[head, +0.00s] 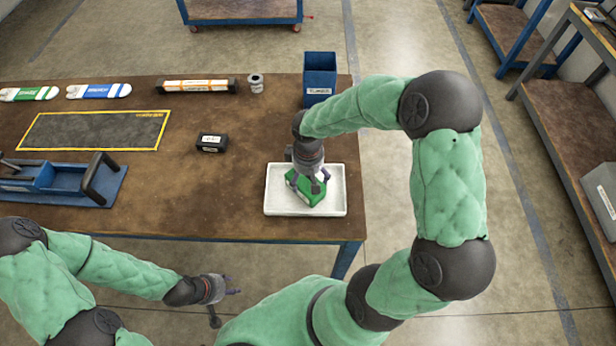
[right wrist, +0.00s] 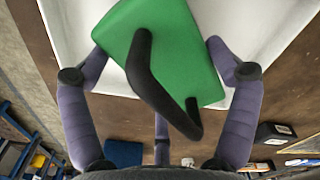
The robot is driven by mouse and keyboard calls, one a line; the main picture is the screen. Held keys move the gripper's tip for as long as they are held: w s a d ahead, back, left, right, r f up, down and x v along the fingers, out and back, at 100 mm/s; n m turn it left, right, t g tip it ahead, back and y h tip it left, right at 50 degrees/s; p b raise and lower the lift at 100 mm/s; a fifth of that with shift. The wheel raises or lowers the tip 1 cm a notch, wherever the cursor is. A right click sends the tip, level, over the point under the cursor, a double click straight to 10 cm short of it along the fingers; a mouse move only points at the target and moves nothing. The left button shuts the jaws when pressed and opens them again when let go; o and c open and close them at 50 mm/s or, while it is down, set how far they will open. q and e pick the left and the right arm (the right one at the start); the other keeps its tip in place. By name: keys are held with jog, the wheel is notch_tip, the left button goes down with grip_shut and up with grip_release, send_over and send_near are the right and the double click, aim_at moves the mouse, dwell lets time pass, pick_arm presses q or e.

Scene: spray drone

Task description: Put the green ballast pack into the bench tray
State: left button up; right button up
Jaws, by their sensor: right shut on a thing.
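The green ballast pack (head: 305,192), a green block with a black handle, is at the white bench tray (head: 275,201), inside its outline in the head view. My right gripper (head: 307,178) is shut on it from above. In the right wrist view the pack (right wrist: 185,45) and its handle lie between the fingers of my right gripper (right wrist: 155,50), with the white tray (right wrist: 75,30) behind. I cannot tell whether the pack touches the tray floor. My left gripper (head: 228,300) is empty, fingers apart, in front of the bench edge.
On the brown bench (head: 200,190) are a small black box (head: 211,142), a blue bin (head: 320,78), a grey metal part (head: 256,83), a long black holder (head: 195,86), a yellow-edged mat (head: 95,130) and a blue fixture (head: 60,182). Bare bench lies left of the tray.

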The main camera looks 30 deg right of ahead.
jog(key=shift+f, duration=0.15)
jog(key=o, duration=1.4)
jog(key=shift+o, duration=0.2)
notch_tip(320, 180, up, 12)
jog(key=p, duration=0.4)
jog(key=shift+r, duration=0.2)
